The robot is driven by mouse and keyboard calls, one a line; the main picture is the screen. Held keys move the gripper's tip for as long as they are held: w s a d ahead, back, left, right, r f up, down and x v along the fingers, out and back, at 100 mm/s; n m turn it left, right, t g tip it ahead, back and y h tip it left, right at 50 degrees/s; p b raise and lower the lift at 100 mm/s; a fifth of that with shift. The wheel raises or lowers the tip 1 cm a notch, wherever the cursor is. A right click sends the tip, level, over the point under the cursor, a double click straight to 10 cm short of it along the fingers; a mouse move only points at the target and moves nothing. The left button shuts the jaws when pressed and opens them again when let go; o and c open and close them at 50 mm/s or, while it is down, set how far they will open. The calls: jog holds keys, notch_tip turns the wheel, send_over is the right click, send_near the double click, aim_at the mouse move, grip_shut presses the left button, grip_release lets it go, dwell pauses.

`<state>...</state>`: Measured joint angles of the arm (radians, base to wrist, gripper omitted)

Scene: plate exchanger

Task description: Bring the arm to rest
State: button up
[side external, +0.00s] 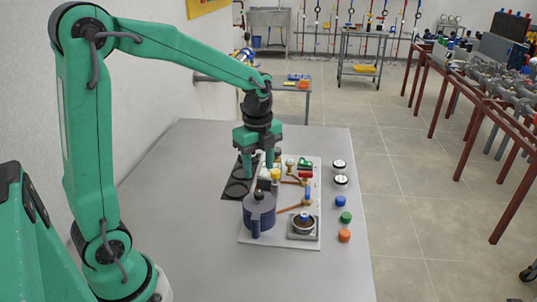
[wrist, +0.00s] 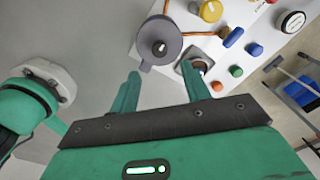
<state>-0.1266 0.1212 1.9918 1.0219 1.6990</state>
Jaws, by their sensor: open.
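My gripper (side external: 259,168) hangs pointing down over the back part of a light board (side external: 277,242) with fittings, on the grey table. Its two green fingers are apart. In the wrist view my gripper (wrist: 160,72) also shows spread fingers with nothing held between them. A dark blue-grey round vessel (side external: 262,212) stands at the board's front left; in the wrist view it (wrist: 160,47) lies just beyond the fingertips. I cannot tell whether the fingers touch any fitting behind them.
A square-based round fitting (side external: 303,226) sits at the board's front right. Blue (side external: 340,201), green (side external: 346,217) and orange (side external: 344,236) caps and two white-sided round pieces (side external: 339,166) line the right. A dark plate (side external: 236,189) lies left. The table's (side external: 180,170) left side is clear.

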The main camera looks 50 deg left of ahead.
jog(key=s+d+r+n+t, duration=0.2)
jog(key=s+r+n, duration=0.2)
jog(key=s+n, duration=0.3)
jog(key=s+d+r+n+t, duration=0.2)
jog(key=s+r+n+t, duration=0.1)
jog(key=s+n, duration=0.5)
jog(key=shift+d+r+n+t, duration=0.3)
jog(key=shift+d+r+n, duration=0.1)
jog(key=shift+n, duration=1.1)
jog(key=shift+o, duration=0.2)
